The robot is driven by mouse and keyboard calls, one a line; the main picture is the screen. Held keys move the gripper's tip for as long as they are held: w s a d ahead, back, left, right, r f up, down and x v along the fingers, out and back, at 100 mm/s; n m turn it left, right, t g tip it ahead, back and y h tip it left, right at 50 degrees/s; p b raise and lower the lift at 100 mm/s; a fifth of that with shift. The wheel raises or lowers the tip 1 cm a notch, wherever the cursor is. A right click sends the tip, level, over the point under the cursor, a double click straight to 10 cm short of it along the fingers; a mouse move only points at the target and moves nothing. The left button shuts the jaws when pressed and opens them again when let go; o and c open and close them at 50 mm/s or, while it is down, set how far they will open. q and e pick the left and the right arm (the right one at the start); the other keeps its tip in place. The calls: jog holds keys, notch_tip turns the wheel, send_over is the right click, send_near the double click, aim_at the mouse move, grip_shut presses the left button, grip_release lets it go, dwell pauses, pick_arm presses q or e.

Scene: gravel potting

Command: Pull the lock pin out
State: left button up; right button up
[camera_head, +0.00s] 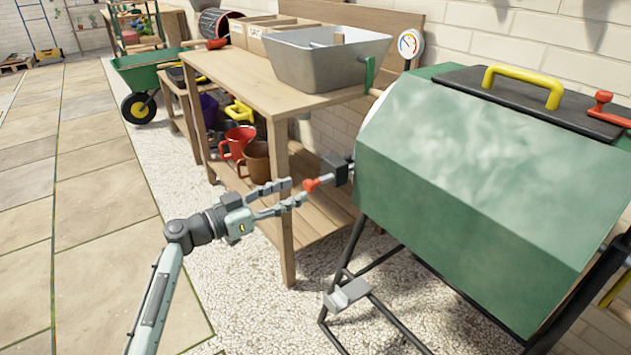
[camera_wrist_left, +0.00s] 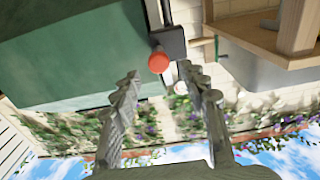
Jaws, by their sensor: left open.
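The lock pin has a red-orange knob (camera_head: 311,184) on a short rod that runs into a dark block (camera_head: 335,170) at the left end of the green drum (camera_head: 480,170). In the left wrist view the knob (camera_wrist_left: 158,62) is near the top middle, in front of the dark block (camera_wrist_left: 169,41). My left gripper (camera_head: 297,191) is open, with its fingertips close to the knob. In the wrist view its fingers (camera_wrist_left: 165,85) are spread, with the knob just beyond the gap between the tips. Whether they touch it I cannot tell. My right gripper is not in view.
A wooden bench (camera_head: 240,83) with a grey tub (camera_head: 328,60) stands behind the gripper. Red and brown pots (camera_head: 238,142) sit on its lower shelf. The drum's black stand (camera_head: 345,265) reaches the gravel floor. Open paving (camera_head: 100,230) lies at the left.

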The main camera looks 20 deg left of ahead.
aim_at(306, 186)
pick_arm(q)
jog(key=shift+p+x, duration=0.35)
jog(key=shift+x, duration=2.4)
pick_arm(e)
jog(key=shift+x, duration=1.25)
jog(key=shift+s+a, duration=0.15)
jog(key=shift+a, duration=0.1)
pick_arm(q)
grip_shut()
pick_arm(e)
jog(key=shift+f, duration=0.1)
